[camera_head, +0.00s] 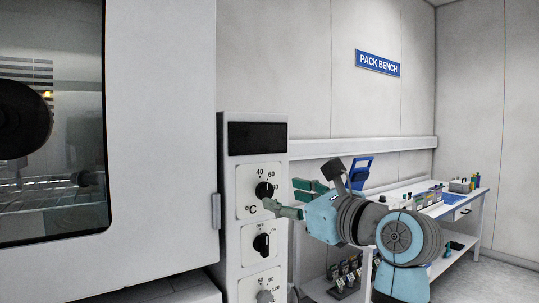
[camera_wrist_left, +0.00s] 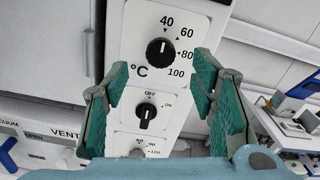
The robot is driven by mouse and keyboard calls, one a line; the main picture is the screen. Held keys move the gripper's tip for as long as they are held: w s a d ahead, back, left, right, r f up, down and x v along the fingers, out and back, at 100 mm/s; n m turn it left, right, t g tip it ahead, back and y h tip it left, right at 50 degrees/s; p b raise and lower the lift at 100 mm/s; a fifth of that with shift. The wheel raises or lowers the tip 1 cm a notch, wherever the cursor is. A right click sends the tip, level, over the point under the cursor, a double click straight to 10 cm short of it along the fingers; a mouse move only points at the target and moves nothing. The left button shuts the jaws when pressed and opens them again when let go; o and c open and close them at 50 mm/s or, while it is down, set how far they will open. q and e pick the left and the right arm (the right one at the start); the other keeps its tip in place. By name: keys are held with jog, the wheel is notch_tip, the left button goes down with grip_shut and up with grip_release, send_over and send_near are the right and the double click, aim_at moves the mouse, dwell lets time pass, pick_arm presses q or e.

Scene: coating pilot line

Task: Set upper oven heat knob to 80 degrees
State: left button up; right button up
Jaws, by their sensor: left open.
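The upper oven heat knob (camera_head: 264,190) is a round black knob on a white dial plate marked °C. In the left wrist view the knob (camera_wrist_left: 160,52) sits beside the numbers 40, 60, 80 and 100. Its small white mark appears to point up, roughly toward 40. My left gripper (camera_head: 282,194) has teal fingers and stands in front of the panel near this knob. In the left wrist view the open fingers (camera_wrist_left: 161,77) are spread to either side of the panel, below the knob, with nothing between them. Contact with the knob cannot be seen. My right gripper is out of view.
Below the heat knob are an OFF/ON switch (camera_head: 262,243) and a grey lower knob (camera_head: 265,296). A dark display (camera_head: 257,136) sits above. The oven door (camera_head: 160,140) with its window is at left. The pack bench (camera_head: 440,208) stands at right.

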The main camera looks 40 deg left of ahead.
aim_at(267, 190)
pick_arm(q)
jog(key=x, duration=0.7)
jog(key=shift+d, duration=0.2)
jog(key=shift+c, duration=0.5)
jog(key=c, duration=1)
jog(key=shift+c, duration=0.2)
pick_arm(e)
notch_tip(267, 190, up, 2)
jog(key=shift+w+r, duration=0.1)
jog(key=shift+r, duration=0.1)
